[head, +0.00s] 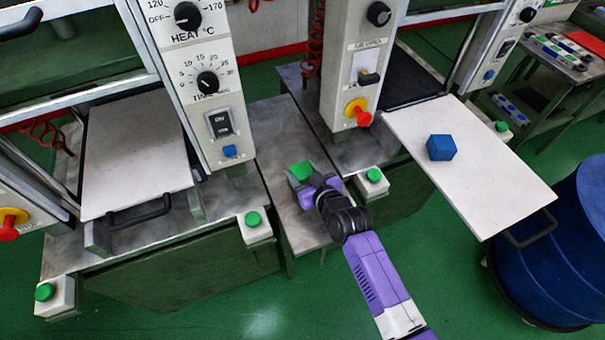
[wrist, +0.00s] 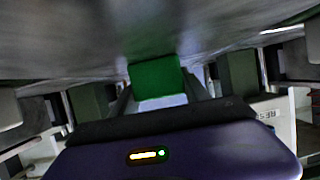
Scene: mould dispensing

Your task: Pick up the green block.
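The green block (head: 301,170) is at the narrow grey metal table between the two machines in the head view. It also shows in the wrist view (wrist: 155,77), at the far end between my fingers. My gripper (head: 308,178) reaches it from the lower right, with its fingers around the block's sides. In the wrist view a dark finger of my gripper (wrist: 158,92) lies on each side of the block, close to its edges. I cannot tell whether the fingers touch it. Whether the block rests on the table or is slightly raised is also unclear.
A blue block (head: 440,148) sits on the white plate (head: 500,185) at right. An empty pale plate (head: 135,150) is at left. Green buttons on white boxes (head: 256,228) (head: 372,182) flank the narrow table (head: 290,205). A blue drum (head: 560,260) stands at lower right.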

